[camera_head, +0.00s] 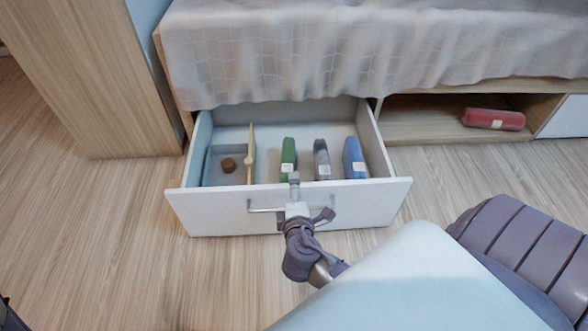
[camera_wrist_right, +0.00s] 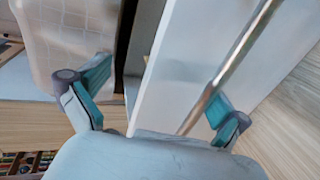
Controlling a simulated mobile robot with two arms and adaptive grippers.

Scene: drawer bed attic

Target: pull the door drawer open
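The drawer (camera_head: 195,209) under the bed stands pulled out, showing its inside. Its white front carries a thin metal bar handle (camera_head: 262,210). My right gripper (camera_head: 297,198) is at the middle of the front, over the handle, with one finger reaching up by the top edge. In the right wrist view the gripper (camera_wrist_right: 158,92) has its fingers wide apart. The white front (camera_wrist_right: 180,70) lies between them, and the handle bar (camera_wrist_right: 232,65) runs beside the right-hand finger. I cannot tell whether that finger touches the bar. My left gripper is not in view.
Inside the drawer are a tray (camera_head: 216,177) with a brown piece, a wooden stick (camera_head: 250,150), and green (camera_head: 288,155), grey (camera_head: 321,158) and blue (camera_head: 353,157) items. A red item (camera_head: 493,119) lies on the shelf at right. A wooden cabinet (camera_head: 95,80) stands left. Floor (camera_head: 90,240) in front is clear.

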